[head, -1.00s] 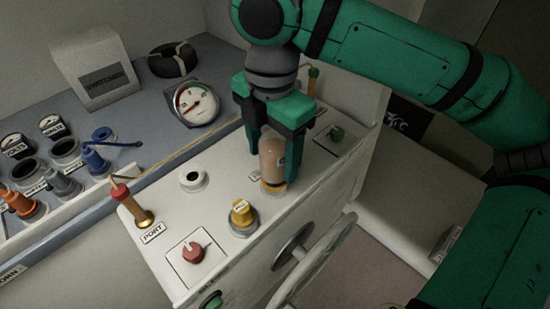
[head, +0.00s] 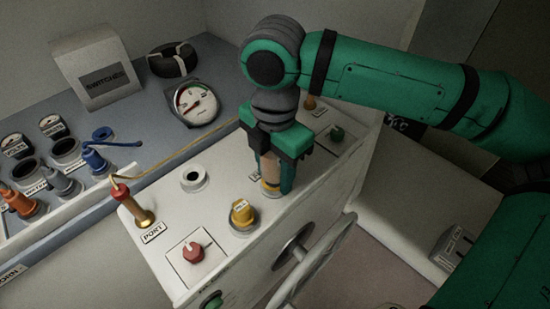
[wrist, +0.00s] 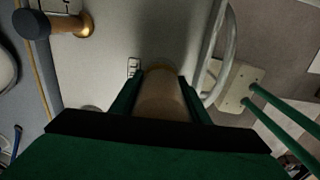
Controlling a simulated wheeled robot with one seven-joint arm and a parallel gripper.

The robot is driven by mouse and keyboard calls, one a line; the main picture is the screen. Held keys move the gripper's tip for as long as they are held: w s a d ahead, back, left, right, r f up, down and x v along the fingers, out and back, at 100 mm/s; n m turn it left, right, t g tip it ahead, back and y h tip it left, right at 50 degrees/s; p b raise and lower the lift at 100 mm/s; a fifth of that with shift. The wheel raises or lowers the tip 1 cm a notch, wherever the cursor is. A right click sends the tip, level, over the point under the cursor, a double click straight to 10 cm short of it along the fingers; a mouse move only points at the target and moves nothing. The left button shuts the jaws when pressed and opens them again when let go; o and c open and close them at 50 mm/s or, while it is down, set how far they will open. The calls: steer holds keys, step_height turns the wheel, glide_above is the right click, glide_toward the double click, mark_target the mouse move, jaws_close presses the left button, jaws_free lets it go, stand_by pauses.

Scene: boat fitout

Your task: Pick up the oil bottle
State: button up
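The oil bottle (head: 270,169) is a tan-brown cylinder with a yellow band at its foot. It stands upright on the white console panel (head: 218,208), towards its far right part. My gripper (head: 275,175) points down from above, with a finger on either side of the bottle. In the wrist view the bottle (wrist: 161,95) fills the space between the two green fingers, with no clear gap. The fingers look shut on it. The bottle's top is hidden under the gripper body, and the bottle does not look lifted.
A yellow-capped piece (head: 242,214), a red knob (head: 193,251), the PORT lever (head: 135,205) and an empty round socket (head: 194,179) are on the panel. A handwheel (head: 312,262) is on the front. A gauge (head: 197,103) and several connectors stand behind on the left.

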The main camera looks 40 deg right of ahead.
mark_target(274, 163)
steer(key=shift+c, duration=1.2)
steer(key=shift+r, duration=0.1)
steer(key=shift+r, duration=0.45)
step_height(274, 163, up, 2)
steer(key=shift+r, duration=0.1)
steer(key=s+a+r, duration=0.3)
steer(key=s+r, duration=0.2)
steer(key=s, duration=0.1)
steer(key=s+a+r, duration=0.2)
steer(key=s+r, duration=0.2)
steer(key=s, duration=0.2)
steer(key=shift+s+a+r, duration=0.4)
